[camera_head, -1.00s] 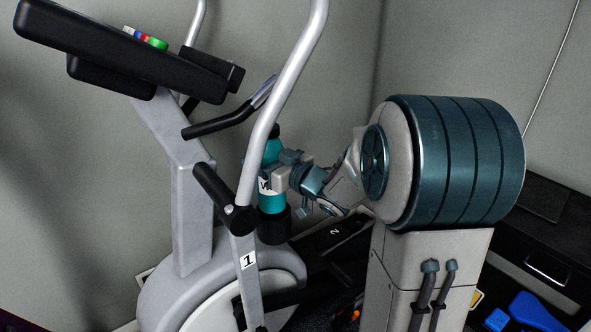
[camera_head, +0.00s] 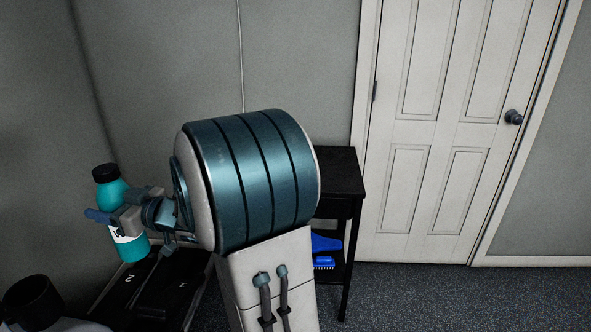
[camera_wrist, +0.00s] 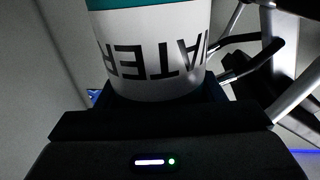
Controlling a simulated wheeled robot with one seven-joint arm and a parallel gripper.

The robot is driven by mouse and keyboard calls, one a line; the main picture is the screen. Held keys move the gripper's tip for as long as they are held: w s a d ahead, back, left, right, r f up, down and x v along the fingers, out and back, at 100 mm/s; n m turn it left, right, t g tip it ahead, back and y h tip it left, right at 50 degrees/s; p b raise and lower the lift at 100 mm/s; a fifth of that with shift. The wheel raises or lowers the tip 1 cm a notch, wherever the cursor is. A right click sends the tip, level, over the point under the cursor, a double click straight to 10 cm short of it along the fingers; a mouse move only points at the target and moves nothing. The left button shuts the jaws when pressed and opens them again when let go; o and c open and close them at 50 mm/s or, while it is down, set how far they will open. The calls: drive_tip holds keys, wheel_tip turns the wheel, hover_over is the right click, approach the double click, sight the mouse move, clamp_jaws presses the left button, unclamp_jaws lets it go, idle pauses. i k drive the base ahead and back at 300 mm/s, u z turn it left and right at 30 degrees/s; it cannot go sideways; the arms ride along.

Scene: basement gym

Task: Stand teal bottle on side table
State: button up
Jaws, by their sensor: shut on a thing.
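The teal bottle (camera_head: 112,193) has a black cap and a white label band. It is upright in my gripper (camera_head: 118,218), at the left of the head view, off the floor. In the wrist view the bottle (camera_wrist: 155,45) fills the top middle, with its label lettering upside down. My gripper is shut around the bottle's middle. The black side table (camera_head: 337,172) stands against the wall near the door, right of and behind my arm. My arm hides the left part of its top. The visible right part of the top is bare.
A blue brush (camera_head: 324,243) lies on the side table's lower shelf. Black items marked with numbers (camera_head: 130,280) lie below the bottle. A dark rounded object (camera_head: 32,300) is at lower left. Grey floor (camera_head: 440,295) is clear before the white door (camera_head: 440,130).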

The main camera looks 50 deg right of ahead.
sight(334, 172)
drive_tip(key=z, duration=1.1)
drive_tip(key=i, duration=1.45)
drive_tip(key=z, duration=0.7)
